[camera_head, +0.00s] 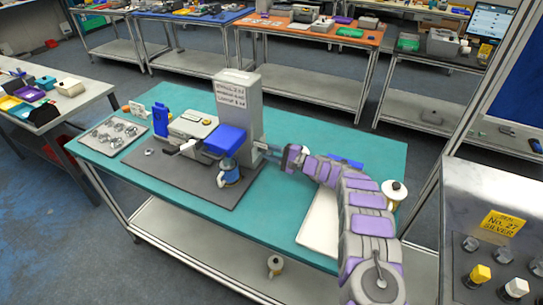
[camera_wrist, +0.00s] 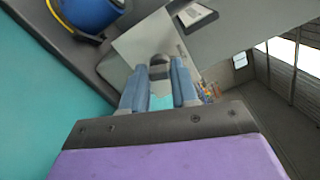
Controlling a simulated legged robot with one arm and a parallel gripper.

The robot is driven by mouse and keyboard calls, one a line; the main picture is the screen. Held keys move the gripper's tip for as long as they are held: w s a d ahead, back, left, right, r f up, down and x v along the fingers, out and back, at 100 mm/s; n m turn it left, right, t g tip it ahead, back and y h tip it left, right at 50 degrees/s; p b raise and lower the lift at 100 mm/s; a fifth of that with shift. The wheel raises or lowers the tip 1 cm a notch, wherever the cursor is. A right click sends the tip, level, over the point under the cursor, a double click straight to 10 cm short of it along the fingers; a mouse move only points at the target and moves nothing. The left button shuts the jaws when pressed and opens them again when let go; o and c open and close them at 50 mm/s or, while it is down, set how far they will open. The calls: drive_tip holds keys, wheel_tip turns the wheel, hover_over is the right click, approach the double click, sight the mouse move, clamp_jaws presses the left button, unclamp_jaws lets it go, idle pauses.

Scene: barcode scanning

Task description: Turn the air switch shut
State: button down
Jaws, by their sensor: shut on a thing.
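The tall grey machine (camera_head: 238,105) with printed text stands on the dark mat on the teal table. My gripper (camera_head: 270,150) reaches from the right to the machine's right side, low down. In the wrist view my gripper's two blue-grey fingers (camera_wrist: 159,75) point at the machine's grey face and close on a small grey knob, which I take for the air switch (camera_wrist: 159,62). The fingers hide much of it, so its turned position cannot be told. In the head view the switch is too small and covered to make out.
A blue block (camera_head: 225,140) and a blue round part (camera_head: 230,173) sit at the machine's front. A tray of metal parts (camera_head: 113,134) lies at left. A white tray (camera_head: 318,222) and a white spool (camera_head: 396,192) are near my arm. The table's back right is clear.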

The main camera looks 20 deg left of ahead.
drive_tip(key=shift+f+n+b, duration=0.15)
drive_tip(key=shift+n+b, duration=1.65)
drive_tip(key=shift+n, duration=0.2)
drive_tip(key=c, duration=0.9)
unclamp_jaws()
drive_tip(key=shift+a, duration=0.25)
drive_tip(key=shift+o, duration=0.2)
drive_tip(key=shift+d, duration=0.15)
drive_tip(key=d, duration=0.4)
drive_tip(key=d+p, duration=0.1)
drive_tip(key=d, duration=0.6)
drive_tip(key=shift+s+d+f+p, duration=0.1)
drive_tip(key=shift+s+d+p, duration=0.25)
drive_tip(key=shift+s+p, duration=0.05)
